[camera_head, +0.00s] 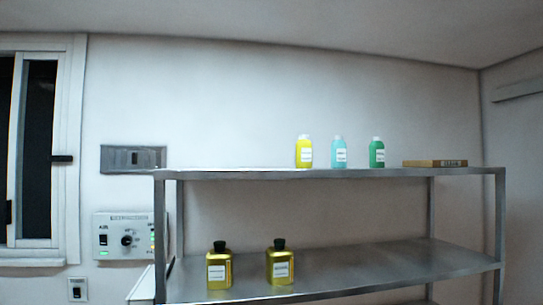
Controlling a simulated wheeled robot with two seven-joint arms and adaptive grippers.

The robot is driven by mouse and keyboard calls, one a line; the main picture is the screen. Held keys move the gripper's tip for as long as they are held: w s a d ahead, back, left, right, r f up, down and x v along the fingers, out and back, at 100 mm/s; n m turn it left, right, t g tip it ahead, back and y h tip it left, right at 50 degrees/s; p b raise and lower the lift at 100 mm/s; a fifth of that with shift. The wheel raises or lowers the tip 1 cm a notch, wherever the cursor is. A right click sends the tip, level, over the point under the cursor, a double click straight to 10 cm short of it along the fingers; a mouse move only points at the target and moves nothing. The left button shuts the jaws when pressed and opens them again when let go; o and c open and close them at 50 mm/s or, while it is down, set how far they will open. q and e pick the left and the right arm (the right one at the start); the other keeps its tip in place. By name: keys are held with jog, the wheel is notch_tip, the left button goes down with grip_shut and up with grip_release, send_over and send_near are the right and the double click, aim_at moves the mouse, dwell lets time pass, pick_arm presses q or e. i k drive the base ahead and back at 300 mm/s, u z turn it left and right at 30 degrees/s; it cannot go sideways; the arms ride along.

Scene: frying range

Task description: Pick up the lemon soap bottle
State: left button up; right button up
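A yellow bottle (304,152) with a white label and pale cap stands upright on the top shelf; its label is too small to read, but its colour fits lemon soap. A light blue bottle (339,152) and a green bottle (377,153) stand to its right in a row, with small gaps between them. Two golden-yellow bottles with black caps, one on the left (219,268) and one on the right (280,264), stand on the lower shelf; their labels are unreadable too. Neither of my grippers shows in the head view.
The metal rack has a top shelf (230,174) and a lower shelf (380,264). A flat brown box (435,163) lies right of the green bottle. A control panel (125,236) is on the wall at left. The top shelf's left part is clear.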

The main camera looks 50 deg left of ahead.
aim_at(304, 147)
jog(key=u, duration=1.7)
